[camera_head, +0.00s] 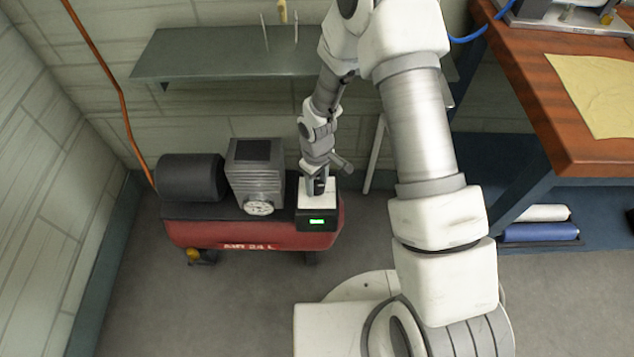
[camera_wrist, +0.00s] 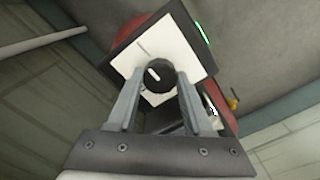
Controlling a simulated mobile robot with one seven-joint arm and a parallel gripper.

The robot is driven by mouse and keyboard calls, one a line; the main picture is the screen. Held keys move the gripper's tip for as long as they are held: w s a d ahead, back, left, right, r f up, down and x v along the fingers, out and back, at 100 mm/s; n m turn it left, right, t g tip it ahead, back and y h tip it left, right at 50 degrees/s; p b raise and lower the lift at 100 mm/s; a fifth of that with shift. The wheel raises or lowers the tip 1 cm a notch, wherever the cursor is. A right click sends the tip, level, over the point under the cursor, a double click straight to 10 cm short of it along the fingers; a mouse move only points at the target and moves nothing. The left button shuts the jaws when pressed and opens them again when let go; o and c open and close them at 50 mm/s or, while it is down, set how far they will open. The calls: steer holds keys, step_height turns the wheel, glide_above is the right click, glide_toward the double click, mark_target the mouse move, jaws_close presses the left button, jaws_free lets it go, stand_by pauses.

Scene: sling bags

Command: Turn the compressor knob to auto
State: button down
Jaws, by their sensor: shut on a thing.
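The red compressor (camera_head: 215,236) stands on the floor by the wall. Its control box (camera_head: 317,218) at the right end has a white top face and a lit green-white display on its front. In the wrist view the white face (camera_wrist: 190,40) carries the round black knob (camera_wrist: 158,78), which has a short pale mark. A thin dark line lies on the face beyond the knob. My gripper (camera_wrist: 160,76) points down at the face, its two grey fingers shut on the knob from either side. In the head view my gripper (camera_head: 318,184) largely hides the knob. I cannot read any setting labels.
A black cylinder (camera_head: 190,178) and a grey finned block (camera_head: 256,172) with a white gauge (camera_head: 259,208) sit on the compressor left of the box. A grey shelf (camera_head: 215,55) hangs behind. A wooden workbench (camera_head: 540,90) stands at right. The floor in front is clear.

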mark_target(317, 185)
steer(key=shift+m, duration=0.4)
steer(key=shift+c, duration=1.5)
jaws_free()
step_height(317, 185, up, 17)
steer(key=p, duration=0.6)
steer(key=shift+r, duration=0.2)
